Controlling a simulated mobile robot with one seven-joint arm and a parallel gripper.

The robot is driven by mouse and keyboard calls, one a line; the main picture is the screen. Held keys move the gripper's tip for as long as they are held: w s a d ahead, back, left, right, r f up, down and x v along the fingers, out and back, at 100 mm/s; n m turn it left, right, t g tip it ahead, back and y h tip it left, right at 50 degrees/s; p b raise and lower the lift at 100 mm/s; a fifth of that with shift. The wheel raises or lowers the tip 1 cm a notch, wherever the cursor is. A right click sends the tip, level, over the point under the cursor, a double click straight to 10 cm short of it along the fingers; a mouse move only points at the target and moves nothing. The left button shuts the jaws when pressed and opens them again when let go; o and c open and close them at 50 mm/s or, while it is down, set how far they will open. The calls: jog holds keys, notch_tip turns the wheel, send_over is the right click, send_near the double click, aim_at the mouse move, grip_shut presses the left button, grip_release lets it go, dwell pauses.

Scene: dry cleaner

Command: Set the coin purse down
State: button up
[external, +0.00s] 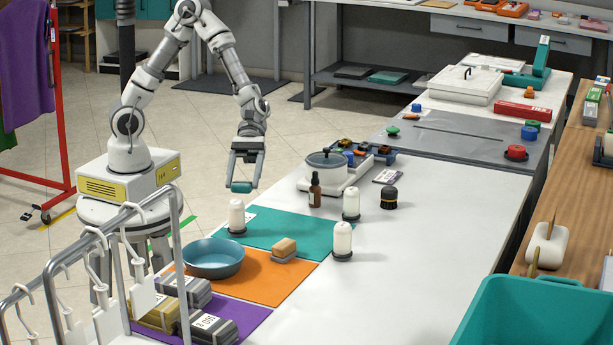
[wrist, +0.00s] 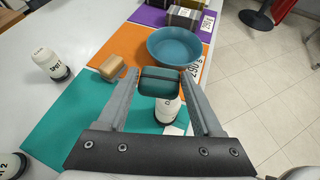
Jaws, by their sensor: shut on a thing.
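My gripper (external: 243,182) hangs down from the arm, shut on the small teal coin purse (external: 241,188). In the wrist view the coin purse (wrist: 160,76) sits between the two fingertips (wrist: 148,82), dark along its upper edge. It is held in the air, at the table's left edge in the external view. The teal mat (external: 280,240) lies on the white table. A white bottle with a dark base (external: 236,217) stands at the mat's left side; in the wrist view this bottle (wrist: 168,113) is partly hidden by the purse.
Other white bottles (external: 351,205) (external: 342,238) and a brown dropper bottle (external: 315,190) stand nearby. A scale (external: 325,178) is behind.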

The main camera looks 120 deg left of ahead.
jog(key=w+d+n+t+p, duration=0.1)
jog(key=w+d+n, duration=0.1)
jog(key=w+d, duration=0.4)
send_over(304, 236)
jog(key=shift+t+y, duration=0.3)
jog(key=shift+y, duration=0.1)
notch_tip(304, 236, down, 8)
jog(key=shift+d+r, duration=0.1)
jog(key=shift+r, duration=0.15)
jog(key=shift+f+b, duration=0.5)
jog(key=shift+f, duration=1.4)
jog(key=shift+f, duration=0.2)
jog(key=o, duration=1.4)
jog(key=shift+c, duration=0.2)
